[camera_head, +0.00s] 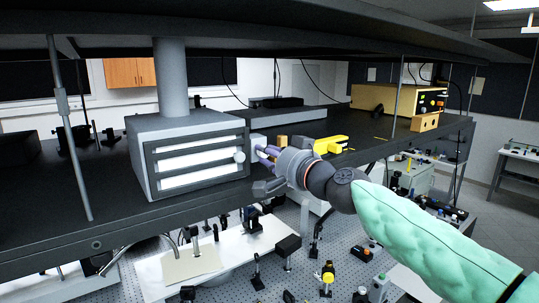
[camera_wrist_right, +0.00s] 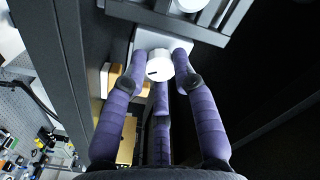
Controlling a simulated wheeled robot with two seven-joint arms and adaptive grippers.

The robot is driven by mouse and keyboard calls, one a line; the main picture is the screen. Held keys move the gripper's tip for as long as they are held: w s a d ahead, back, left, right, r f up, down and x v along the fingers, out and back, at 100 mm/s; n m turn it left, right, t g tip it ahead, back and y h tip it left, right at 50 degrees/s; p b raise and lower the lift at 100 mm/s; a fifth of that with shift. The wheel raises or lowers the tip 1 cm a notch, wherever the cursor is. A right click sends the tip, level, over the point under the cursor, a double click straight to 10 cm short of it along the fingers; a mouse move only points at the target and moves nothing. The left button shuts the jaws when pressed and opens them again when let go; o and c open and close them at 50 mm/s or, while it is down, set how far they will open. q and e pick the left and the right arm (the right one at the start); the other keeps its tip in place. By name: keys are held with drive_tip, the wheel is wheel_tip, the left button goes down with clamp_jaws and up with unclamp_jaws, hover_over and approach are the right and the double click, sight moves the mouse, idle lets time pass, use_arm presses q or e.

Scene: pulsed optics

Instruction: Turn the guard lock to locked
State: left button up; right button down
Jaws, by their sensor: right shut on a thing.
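The guard lock shows in the right wrist view as a white round knob (camera_wrist_right: 159,64) with a short dark mark on its face. It stands on a pale grey block (camera_wrist_right: 150,36). In the head view this block (camera_head: 257,141) sits at the right side of a grey housing (camera_head: 185,125) with a barred, bright front. My right gripper (camera_head: 265,153) is at the block, and its purple fingers are closed around the knob (camera_wrist_right: 160,68). In the head view the fingers hide the knob. My left gripper is not in view.
A second round knob (camera_head: 240,156) is on the housing's front, close to my right gripper. A yellow object (camera_head: 330,145) lies on the dark shelf behind my right wrist. A yellow instrument box (camera_head: 398,100) stands farther right. An optical table with several mounts lies below.

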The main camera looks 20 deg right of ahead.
drive_tip(key=m, duration=0.6)
drive_tip(key=shift+a+f+p, duration=0.1)
drive_tip(key=shift+f+p, duration=0.1)
drive_tip(key=shift+p, duration=0.1)
drive_tip(key=shift+m, duration=0.4)
drive_tip(key=c, duration=1)
unclamp_jaws()
drive_tip(key=shift+w+a, duration=0.1)
drive_tip(key=shift+w, duration=0.05)
drive_tip(key=shift+r, duration=0.15)
drive_tip(key=v, duration=1.2)
